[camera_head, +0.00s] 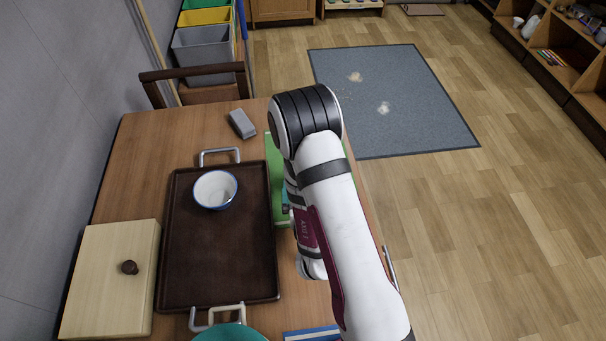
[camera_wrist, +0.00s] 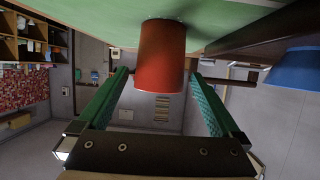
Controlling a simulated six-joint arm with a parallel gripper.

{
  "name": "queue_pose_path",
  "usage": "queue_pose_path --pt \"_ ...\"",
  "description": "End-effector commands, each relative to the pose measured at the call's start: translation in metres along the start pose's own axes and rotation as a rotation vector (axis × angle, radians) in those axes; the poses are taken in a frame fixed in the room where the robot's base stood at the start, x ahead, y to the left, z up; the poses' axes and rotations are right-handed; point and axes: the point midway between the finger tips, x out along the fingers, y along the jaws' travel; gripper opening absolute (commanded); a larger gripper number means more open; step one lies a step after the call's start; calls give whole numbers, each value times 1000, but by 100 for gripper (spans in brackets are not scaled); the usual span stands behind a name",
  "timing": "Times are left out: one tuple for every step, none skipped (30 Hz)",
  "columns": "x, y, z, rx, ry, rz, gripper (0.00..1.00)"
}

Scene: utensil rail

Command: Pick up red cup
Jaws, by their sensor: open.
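The red cup (camera_wrist: 161,55) stands on a green surface (camera_wrist: 100,22) in the wrist view, which looks upside down. My gripper (camera_wrist: 160,76) has its two green fingers spread wide, one on each side of the cup in the picture. A gap shows between the cup and each finger. I cannot tell how far the fingertips reach along the cup. In the head view the cup is hidden behind my arm, and part of the green surface (camera_head: 280,212) shows beside the arm.
A dark tray (camera_head: 215,255) left of my arm holds a white bowl with a blue rim (camera_head: 215,189). A lidded wooden box (camera_head: 112,280), a grey block (camera_head: 242,123) and a teal bowl (camera_head: 232,333) are nearby. The blue bowl side also shows in the wrist view (camera_wrist: 295,70).

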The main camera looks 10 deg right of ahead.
Motion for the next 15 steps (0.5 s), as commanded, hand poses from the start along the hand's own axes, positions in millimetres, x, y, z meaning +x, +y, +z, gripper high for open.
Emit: queue_pose_path --pt "7 0 -1 3 3 2 100" --pt "12 0 -1 2 3 1 100" --pt "19 1 -1 2 3 1 100" --pt "26 0 -2 3 4 1 100" --pt "33 1 -2 3 4 2 100" --pt "42 0 -2 1 4 1 100" --pt "48 0 -2 2 3 1 100" --pt "53 0 -1 2 2 1 100" --pt "58 0 -2 2 3 1 100" --pt "62 0 -1 2 1 1 100" --pt "64 0 -1 1 1 1 100" --pt "65 0 -1 0 1 0 100" --pt "66 0 -1 -1 0 0 100" --pt "66 0 -1 -1 0 0 100" --pt "66 0 -1 -1 0 0 100"
